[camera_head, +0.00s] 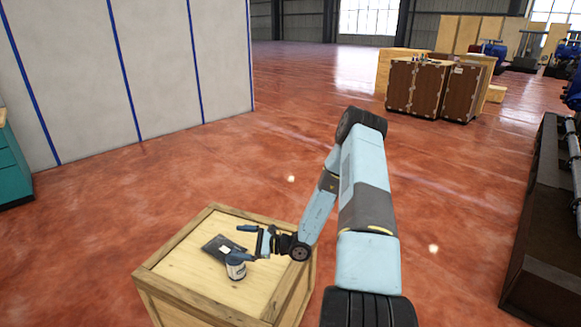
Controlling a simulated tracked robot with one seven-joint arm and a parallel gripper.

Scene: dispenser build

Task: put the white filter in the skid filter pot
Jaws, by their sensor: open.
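At this size I cannot tell whether a finger touches the cylinder. A flat dark item (217,248) with a small white patch lies on the crate just behind the cylinder. I cannot make out the skid filter pot in this view.
A dark machine base with pipes (545,215) stands at the right edge. A pale wall panel (130,70) and a teal cabinet (12,165) are at the left. Brown cases (432,90) stand at the back. The red floor between is clear.

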